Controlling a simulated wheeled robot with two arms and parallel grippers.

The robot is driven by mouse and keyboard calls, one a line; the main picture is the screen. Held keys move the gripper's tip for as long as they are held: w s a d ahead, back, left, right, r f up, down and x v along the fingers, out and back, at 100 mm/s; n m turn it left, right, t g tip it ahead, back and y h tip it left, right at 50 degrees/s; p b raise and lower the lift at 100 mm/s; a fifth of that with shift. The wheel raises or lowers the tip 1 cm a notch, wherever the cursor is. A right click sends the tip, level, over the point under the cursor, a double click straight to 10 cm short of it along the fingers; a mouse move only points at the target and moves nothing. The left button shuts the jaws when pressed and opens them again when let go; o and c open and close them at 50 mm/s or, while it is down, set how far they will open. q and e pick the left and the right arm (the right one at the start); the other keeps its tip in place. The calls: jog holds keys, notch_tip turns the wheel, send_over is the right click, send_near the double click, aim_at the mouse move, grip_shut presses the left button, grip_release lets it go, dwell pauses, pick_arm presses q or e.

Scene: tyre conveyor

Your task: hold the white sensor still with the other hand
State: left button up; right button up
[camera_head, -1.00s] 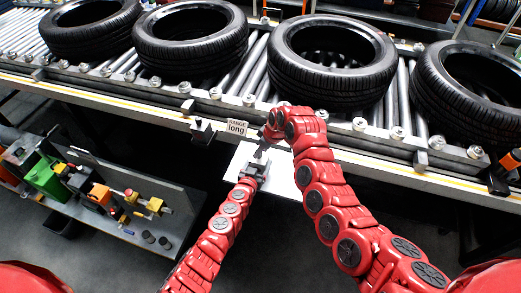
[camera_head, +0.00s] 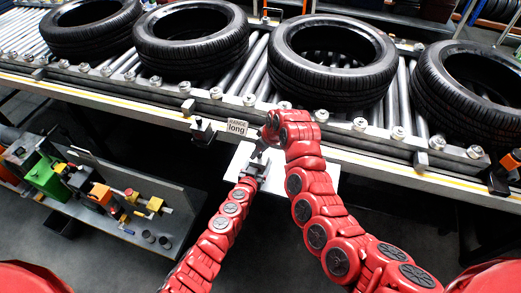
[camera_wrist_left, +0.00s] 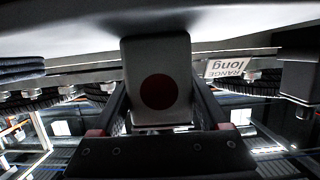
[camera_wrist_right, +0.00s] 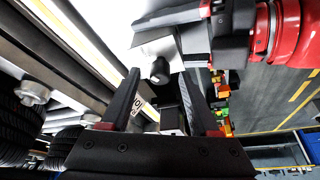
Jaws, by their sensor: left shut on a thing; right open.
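The white sensor (camera_wrist_left: 157,80) with a dark red disc on its face is held between the fingers of my left gripper (camera_wrist_left: 158,100). In the right wrist view the white sensor (camera_wrist_right: 152,52) shows a black knob and sits just beyond the open fingertips of my right gripper (camera_wrist_right: 160,78). I cannot tell whether those fingertips touch it. In the head view my left gripper (camera_head: 260,156) is close to the end of my right arm, below the conveyor's front edge. The sensor is too small or hidden to make out there.
The roller conveyor (camera_head: 330,158) carries several black tyres and runs across the back. A "RANGE long" label (camera_head: 237,127) and a black bracket (camera_head: 203,130) are on its front edge. A white panel (camera_head: 320,178) lies below the grippers. A grey bench (camera_head: 190,195) with coloured parts stands left.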

jog(key=v, duration=1.2)
pick_arm(q)
jog(key=o, duration=1.2)
jog(key=shift+c, duration=0.2)
jog(key=shift+s, duration=0.1)
